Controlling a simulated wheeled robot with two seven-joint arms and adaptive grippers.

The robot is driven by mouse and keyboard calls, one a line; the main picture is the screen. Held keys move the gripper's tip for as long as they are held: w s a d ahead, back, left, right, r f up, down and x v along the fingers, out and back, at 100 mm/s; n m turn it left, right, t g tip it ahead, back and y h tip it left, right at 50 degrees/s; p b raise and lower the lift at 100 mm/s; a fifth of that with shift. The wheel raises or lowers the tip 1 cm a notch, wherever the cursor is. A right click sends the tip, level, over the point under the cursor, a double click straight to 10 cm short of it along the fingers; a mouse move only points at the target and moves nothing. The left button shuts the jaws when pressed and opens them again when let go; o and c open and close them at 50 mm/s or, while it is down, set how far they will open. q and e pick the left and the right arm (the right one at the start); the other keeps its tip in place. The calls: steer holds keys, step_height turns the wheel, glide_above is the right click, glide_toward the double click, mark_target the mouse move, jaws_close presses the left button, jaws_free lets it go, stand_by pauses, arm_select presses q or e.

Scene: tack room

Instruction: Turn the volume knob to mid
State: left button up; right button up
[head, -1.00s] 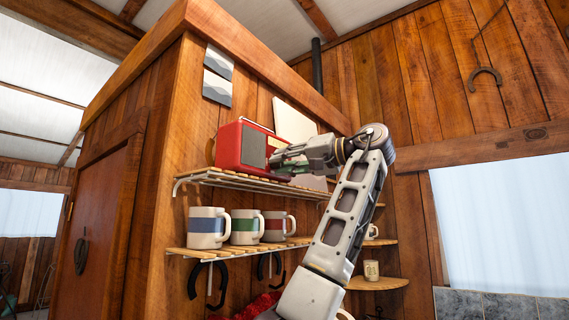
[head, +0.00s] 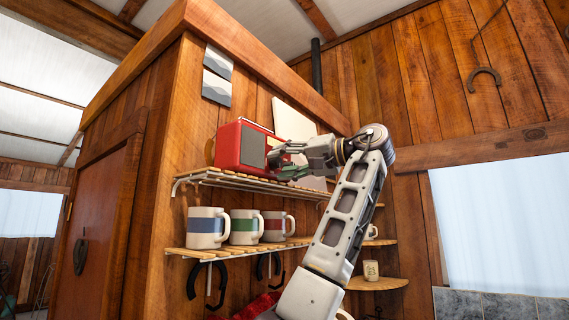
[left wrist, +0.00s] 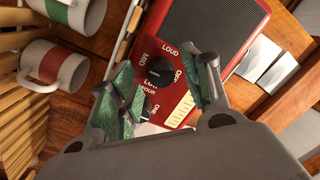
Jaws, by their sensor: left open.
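The red radio (head: 229,146) with a grey speaker grille stands on the upper slatted shelf. In the left wrist view, its red control panel shows the black volume knob (left wrist: 160,71), with LOUD, MID, LOW and OFF lettered around it. A pale mark shows on the knob; I cannot tell exactly which label it points to. My left gripper (head: 279,161) is at the radio's right end. In the left wrist view, its green-padded fingers (left wrist: 166,72) are open, one on each side of the volume knob, with no clear contact. My right gripper is out of view.
A second knob (left wrist: 148,106) with number words sits beside the volume knob, partly hidden by a finger. The upper shelf (head: 250,182) runs under the radio. Mugs (head: 207,228) stand on the lower shelf (head: 225,253). A wooden wall is close behind.

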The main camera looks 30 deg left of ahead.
arm_select(q)
steer(key=d, duration=1.2)
stand_by(0.3)
stand_by(0.6)
